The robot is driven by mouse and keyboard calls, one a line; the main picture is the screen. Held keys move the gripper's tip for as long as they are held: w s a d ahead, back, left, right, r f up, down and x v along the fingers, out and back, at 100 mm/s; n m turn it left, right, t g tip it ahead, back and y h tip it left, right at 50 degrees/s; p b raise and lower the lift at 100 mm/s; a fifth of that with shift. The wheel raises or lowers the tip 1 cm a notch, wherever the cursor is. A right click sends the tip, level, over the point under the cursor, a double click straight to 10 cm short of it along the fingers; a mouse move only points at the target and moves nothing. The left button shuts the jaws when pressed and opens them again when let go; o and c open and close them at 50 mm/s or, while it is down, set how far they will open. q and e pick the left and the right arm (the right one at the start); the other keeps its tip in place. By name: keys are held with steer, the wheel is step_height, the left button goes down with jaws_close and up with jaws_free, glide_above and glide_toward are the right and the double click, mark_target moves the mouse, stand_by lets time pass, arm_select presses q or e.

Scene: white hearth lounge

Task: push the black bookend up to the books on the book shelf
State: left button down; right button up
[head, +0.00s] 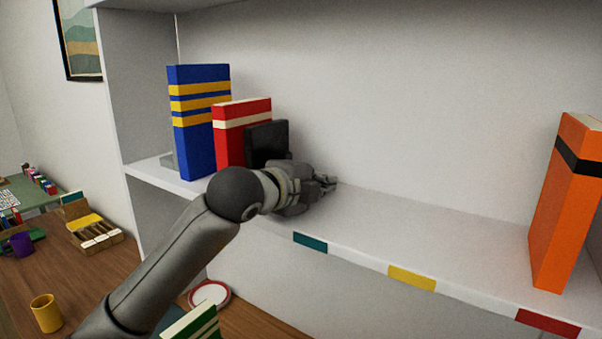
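The black bookend (268,140) stands upright on the book shelf (400,225), its lower part hidden behind my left gripper. To its left are a red book (242,138) with a cream band and a taller blue book (196,140) with yellow bands, both upright. The bookend overlaps the red book's edge in view; whether they touch I cannot tell. My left gripper (327,184) is low over the shelf, in front of the bookend, with its fingers pointing right. Its fingers are too small to tell if open or shut. My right gripper is out of view.
An orange book (560,205) with a black band stands at the shelf's right. The shelf between it and my gripper is bare. Teal, yellow and red labels mark the front edge. Below are a yellow cup (46,313), a wooden box (95,232) and a red-rimmed plate (209,294).

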arm_select(q)
steer(key=shift+w+a, duration=0.35)
steer(key=shift+a, duration=0.2)
steer(key=shift+w+a, duration=0.3)
steer(key=shift+a, duration=0.2)
steer(key=shift+w+a, duration=0.15)
steer(key=shift+w+a+b, duration=0.25)
steer(key=shift+w+a, duration=0.35)
steer(key=shift+a, duration=0.3)
steer(key=shift+w+a+b, duration=0.2)
steer(key=shift+w+a, duration=0.4)
steer(key=shift+a, duration=0.3)
steer(key=shift+w+a+p, duration=0.1)
steer(key=shift+w+a, duration=0.5)
steer(key=shift+a, duration=0.35)
steer(key=shift+w+a+p, duration=0.1)
steer(key=shift+w+a, duration=0.55)
steer(key=shift+a, duration=0.3)
steer(key=shift+w+a+p, duration=0.1)
steer(key=shift+w+a, duration=0.5)
steer(key=shift+a, duration=0.35)
steer(key=shift+s+d, duration=0.1)
steer(key=shift+d, duration=0.1)
steer(key=shift+s+d, duration=0.25)
steer(key=shift+d, duration=0.1)
steer(key=shift+s+d+b, duration=0.5)
steer(key=shift+d, duration=0.3)
